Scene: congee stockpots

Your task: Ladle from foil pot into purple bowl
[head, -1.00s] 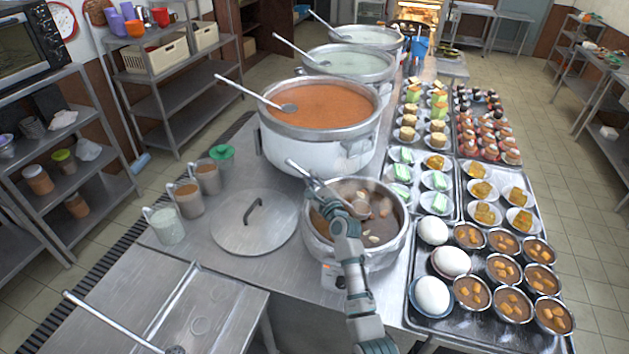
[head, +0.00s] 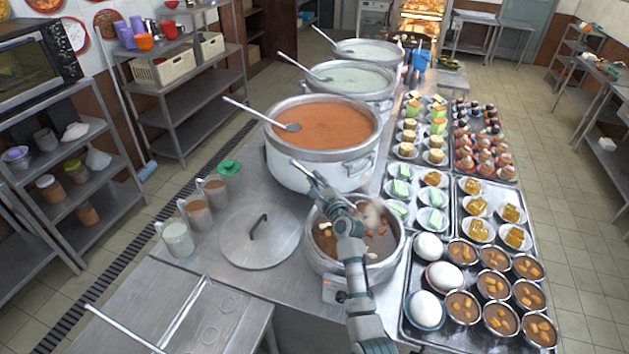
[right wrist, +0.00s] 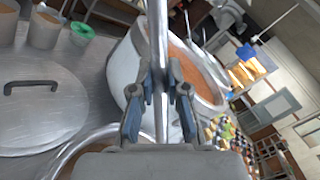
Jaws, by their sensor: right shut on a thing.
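The small silvery pot (head: 393,258) holds brown stew with chunks and stands at the front of the steel table. I take it as the foil pot. My right gripper (head: 328,198) is over its left part, shut on a ladle's handle (head: 303,173). In the right wrist view, the handle (right wrist: 158,30) runs upright between the fingers (right wrist: 161,88). The ladle's scoop is not clearly visible behind my wrist and the steam. I cannot pick out a purple bowl on the table; purple cups (head: 125,34) stand on the rear left shelf. My left gripper is not in view.
A large pot of orange congee (head: 325,128) stands just behind. A flat lid (head: 262,238) and several mugs (head: 196,213) lie to the left.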

